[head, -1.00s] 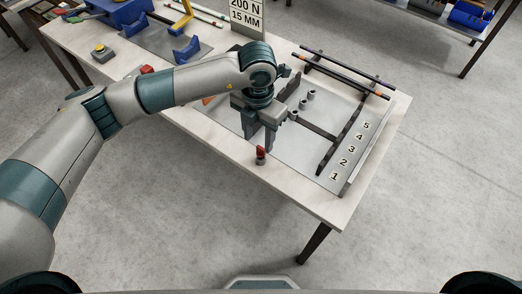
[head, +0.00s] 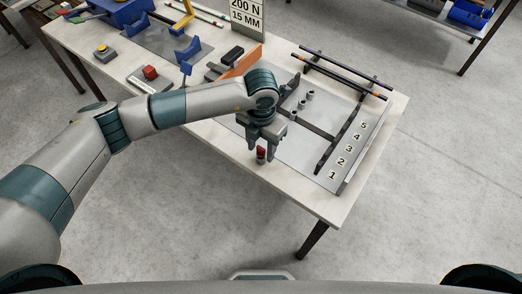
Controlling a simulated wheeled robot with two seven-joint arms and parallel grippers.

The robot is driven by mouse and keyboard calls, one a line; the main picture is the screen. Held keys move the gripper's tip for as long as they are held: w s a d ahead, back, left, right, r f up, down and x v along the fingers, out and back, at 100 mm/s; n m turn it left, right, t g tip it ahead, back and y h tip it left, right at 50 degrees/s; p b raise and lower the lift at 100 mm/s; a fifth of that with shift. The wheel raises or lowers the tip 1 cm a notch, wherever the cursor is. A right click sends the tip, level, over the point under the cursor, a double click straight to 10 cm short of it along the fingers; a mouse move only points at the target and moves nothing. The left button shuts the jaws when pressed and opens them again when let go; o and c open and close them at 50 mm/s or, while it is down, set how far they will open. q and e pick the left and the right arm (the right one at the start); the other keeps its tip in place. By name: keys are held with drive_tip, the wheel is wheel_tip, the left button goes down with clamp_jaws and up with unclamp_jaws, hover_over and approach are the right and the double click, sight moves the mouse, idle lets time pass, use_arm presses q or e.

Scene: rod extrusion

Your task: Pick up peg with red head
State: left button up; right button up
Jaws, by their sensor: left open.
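The peg with the red head (head: 261,151) stands upright near the front edge of the light table, beside the grey metal plate. Its red top and short dark lower part show. My left gripper (head: 262,149) points down at the peg, with its two fingers apart, one on each side of the red head in the picture. I cannot tell whether a finger touches it. The right gripper is not in view.
The metal plate (head: 329,172) carries numbered labels, small grey cylinders (head: 302,105) and a dark slotted rail. Dark rods (head: 345,68) lie across supports at the back.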

sight(261, 147)
use_arm(q)
drive_tip(key=shift+c, duration=0.4)
clamp_jaws()
drive_tip(key=shift+r, duration=0.2)
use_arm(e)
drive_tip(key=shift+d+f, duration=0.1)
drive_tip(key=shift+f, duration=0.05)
